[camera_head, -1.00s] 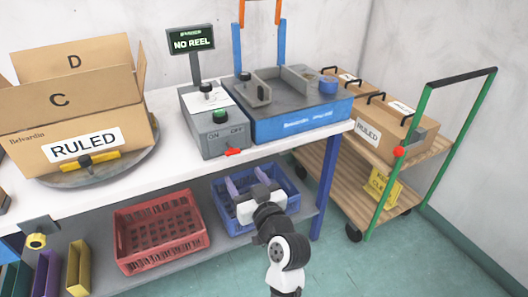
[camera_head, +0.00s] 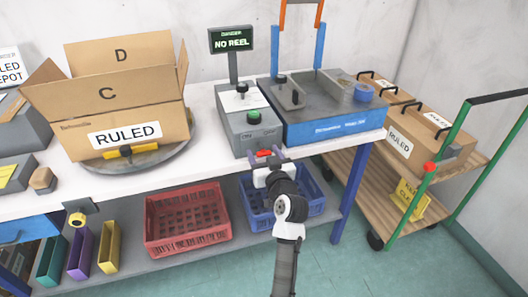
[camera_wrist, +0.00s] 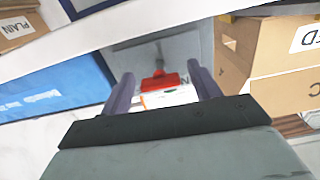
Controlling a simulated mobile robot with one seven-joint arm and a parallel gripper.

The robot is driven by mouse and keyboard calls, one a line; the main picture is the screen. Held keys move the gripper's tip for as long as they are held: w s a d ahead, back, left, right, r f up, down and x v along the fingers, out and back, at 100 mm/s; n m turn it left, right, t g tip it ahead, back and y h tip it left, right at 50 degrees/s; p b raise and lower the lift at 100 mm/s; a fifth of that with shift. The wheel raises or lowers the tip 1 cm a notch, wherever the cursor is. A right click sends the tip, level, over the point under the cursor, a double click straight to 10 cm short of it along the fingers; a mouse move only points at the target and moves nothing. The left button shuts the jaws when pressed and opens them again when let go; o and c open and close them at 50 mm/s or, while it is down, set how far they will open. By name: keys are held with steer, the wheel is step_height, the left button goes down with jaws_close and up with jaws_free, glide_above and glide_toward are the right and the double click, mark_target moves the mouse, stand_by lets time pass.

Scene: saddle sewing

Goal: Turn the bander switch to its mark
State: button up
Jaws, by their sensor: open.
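The bander switch (camera_head: 264,153) is a small red lever low on the front of the grey control box (camera_head: 240,133), below the ON and OFF labels. My gripper (camera_head: 270,164) is just in front of it and partly covers it in the head view. In the wrist view the red switch (camera_wrist: 165,80) shows between the two spread fingers of my gripper (camera_wrist: 164,88). The fingers are open, with a gap visible on each side of the lever; I cannot tell the exact depth. The switch's mark is not clearly readable.
The display (camera_head: 231,39) reads NO REEL. The blue bander (camera_head: 335,130) stands right of the control box. A RULED carton (camera_head: 105,105) sits on a turntable to the left. Red (camera_head: 187,240) and blue crates (camera_head: 258,218) lie on the lower shelf. A cart (camera_head: 350,181) stands at right.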

steer(key=shift+w, duration=0.15)
steer(key=shift+c, duration=0.4)
steer(key=c, duration=0.9)
steer(key=shift+m, duration=0.3)
steer(key=m+p, duration=0.1)
steer(key=m, duration=0.2)
steer(key=shift+m+p, duration=0.3)
steer(key=shift+p, duration=0.05)
steer(key=m+p, duration=0.2)
steer(key=m, duration=0.2)
steer(key=shift+r+m, duration=0.1)
steer(key=shift+m, duration=0.3)
steer(key=m+p, duration=0.3)
steer(key=m, duration=0.1)
steer(key=shift+m+p, duration=0.95)
steer(key=shift+m, duration=1.05)
